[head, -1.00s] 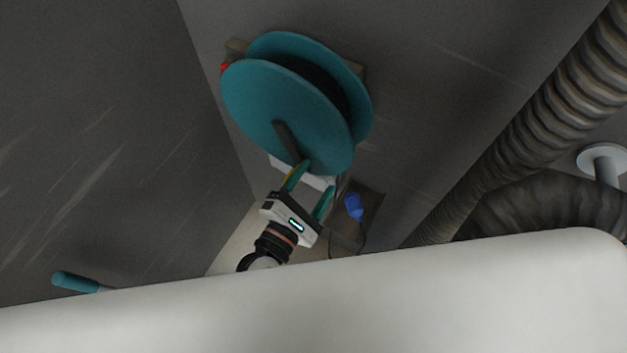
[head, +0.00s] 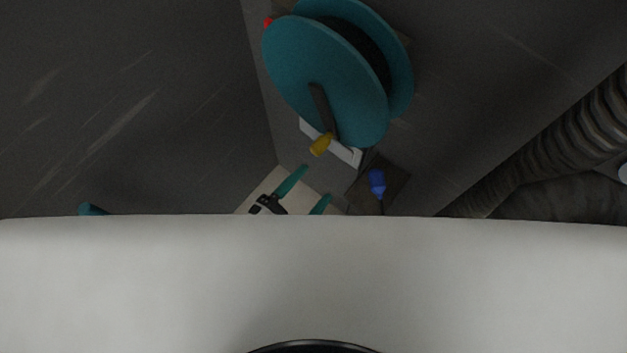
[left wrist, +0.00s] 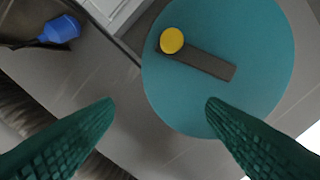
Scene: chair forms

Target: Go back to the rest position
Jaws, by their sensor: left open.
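My left gripper (head: 305,190) is open and empty in the head view, its teal fingers showing just above the edge of my white body, which hides the rest of the arm. In the left wrist view its two ridged fingers (left wrist: 160,110) are spread apart. A teal reel (head: 325,80) with a dark crank arm (head: 323,108) and a yellow handle (head: 320,144) is in front of the fingers, apart from them. In the left wrist view the yellow handle (left wrist: 172,40) shows end-on, above the gap between the fingers.
A thick ribbed hose (head: 585,140) runs along the right. A red bit (head: 267,23) shows by the reel. Dark grey surfaces around are mostly bare.

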